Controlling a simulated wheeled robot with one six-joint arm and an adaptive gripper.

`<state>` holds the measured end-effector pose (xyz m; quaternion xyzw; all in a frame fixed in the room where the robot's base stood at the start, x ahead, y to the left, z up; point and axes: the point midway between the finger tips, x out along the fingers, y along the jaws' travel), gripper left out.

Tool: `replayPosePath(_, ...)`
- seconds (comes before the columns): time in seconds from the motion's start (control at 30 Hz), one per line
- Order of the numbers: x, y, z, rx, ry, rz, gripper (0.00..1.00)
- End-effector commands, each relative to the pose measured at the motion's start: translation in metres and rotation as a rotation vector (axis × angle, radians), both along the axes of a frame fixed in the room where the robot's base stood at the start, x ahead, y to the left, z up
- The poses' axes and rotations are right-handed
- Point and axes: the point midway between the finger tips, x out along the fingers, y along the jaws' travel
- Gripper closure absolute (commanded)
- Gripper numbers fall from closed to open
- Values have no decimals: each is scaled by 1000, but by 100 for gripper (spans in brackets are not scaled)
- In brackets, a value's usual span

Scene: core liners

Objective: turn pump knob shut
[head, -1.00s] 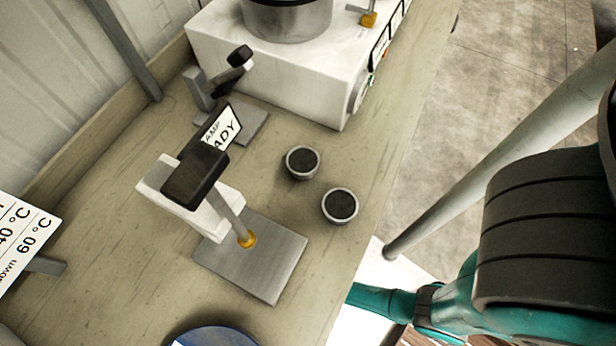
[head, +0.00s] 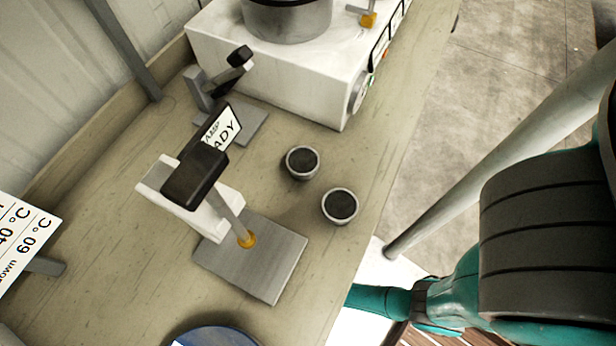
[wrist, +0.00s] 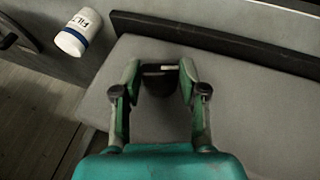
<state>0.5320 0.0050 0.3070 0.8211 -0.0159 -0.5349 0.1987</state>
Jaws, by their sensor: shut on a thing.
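My gripper (wrist: 158,68) shows in the wrist view, its two green fingers shut on a dark round knob (wrist: 157,86). A short pale mark lies across the knob's top, between the fingertips. The knob stands on a broad grey surface (wrist: 240,100); I take it for the pump knob, though no label on it can be read. The fingers hide its sides.
The wrist view shows a dark bar (wrist: 220,40) and a white labelled jar (wrist: 77,32) beyond the knob. In the head view the bench holds two dark-topped cups (head: 340,206), a stand with a metal base (head: 265,270), and a white machine (head: 290,70).

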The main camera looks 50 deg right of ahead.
Motion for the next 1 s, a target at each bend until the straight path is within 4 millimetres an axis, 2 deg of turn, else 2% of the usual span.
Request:
replayPosePath(0.7, -4, 4, -4, -273, -57, 7, 93)
replayPosePath(1.0, -4, 4, -3, -304, -68, 3, 93)
